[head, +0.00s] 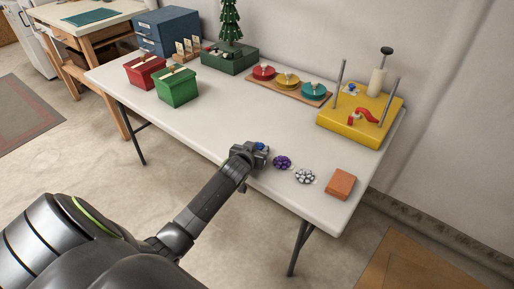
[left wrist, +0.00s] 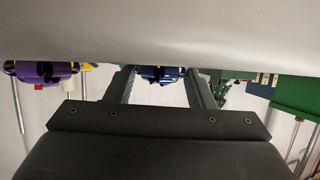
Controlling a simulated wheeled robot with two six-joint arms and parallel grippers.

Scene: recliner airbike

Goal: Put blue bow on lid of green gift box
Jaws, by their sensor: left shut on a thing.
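The blue bow (head: 260,146) is between the fingers of my left gripper (head: 257,150), near the front edge of the white table. In the left wrist view, the blue bow (left wrist: 160,73) sits between the two dark fingers of the left gripper (left wrist: 162,82), which is shut on it. The fingers hide part of the bow. Whether it still touches the table I cannot tell. The green gift box (head: 177,88) stands upright at the table's left end, well away from the gripper, with a pale ribbon on its lid. A green box (left wrist: 297,95) shows at the right of the left wrist view. My right gripper is not in view.
A purple bow (head: 282,162), a silver bow (head: 305,176) and an orange block (head: 341,184) lie right of the gripper. A red gift box (head: 145,70) stands beside the green one. Behind are a tree (head: 230,25), a coloured-disc tray (head: 319,101) and a yellow stand (head: 338,125). The table's middle is clear.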

